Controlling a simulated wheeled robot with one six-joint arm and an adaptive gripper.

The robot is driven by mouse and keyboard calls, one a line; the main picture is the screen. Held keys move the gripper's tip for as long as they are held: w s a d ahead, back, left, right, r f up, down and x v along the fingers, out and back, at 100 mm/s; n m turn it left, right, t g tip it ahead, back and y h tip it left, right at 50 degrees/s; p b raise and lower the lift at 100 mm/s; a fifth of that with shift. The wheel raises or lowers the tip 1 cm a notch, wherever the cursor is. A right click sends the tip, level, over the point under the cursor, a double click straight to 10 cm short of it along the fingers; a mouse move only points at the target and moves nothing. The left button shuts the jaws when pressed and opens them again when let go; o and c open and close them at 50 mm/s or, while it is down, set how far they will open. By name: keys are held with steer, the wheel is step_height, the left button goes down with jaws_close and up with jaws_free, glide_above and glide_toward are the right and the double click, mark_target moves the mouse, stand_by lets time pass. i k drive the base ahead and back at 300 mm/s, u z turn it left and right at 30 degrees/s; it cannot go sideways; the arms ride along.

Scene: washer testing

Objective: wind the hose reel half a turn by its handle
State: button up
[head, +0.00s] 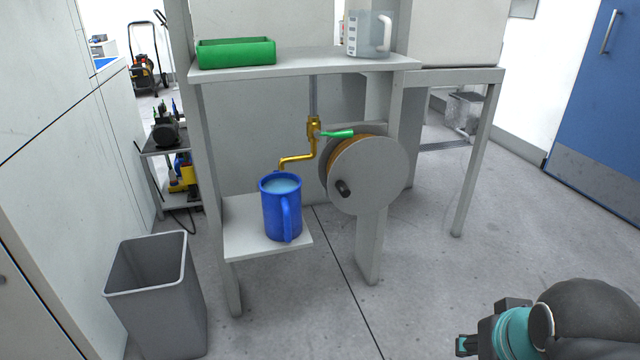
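The hose reel (373,172) is a round grey disc mounted on a post of the workbench, with orange hose showing behind its rim. Its handle (343,189) is a short dark knob at the lower left of the disc face. My gripper (466,345) is at the bottom right of the head view, well apart from the reel and to its lower right. Only part of it shows beside the teal band of my arm. Its fingers are too small and cut off to tell their opening.
A brass tap (315,130) with a green lever stands left of the reel, over a blue jug (282,215) on a low shelf (240,238). A green tray (236,53) and a clear jug (368,35) stand above. A grey bin (150,275) is lower left. Floor before the reel is clear.

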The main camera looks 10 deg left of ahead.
mark_target(365, 173)
steer(key=u, duration=0.1)
steer(key=i, duration=0.95)
steer(key=z, duration=0.25)
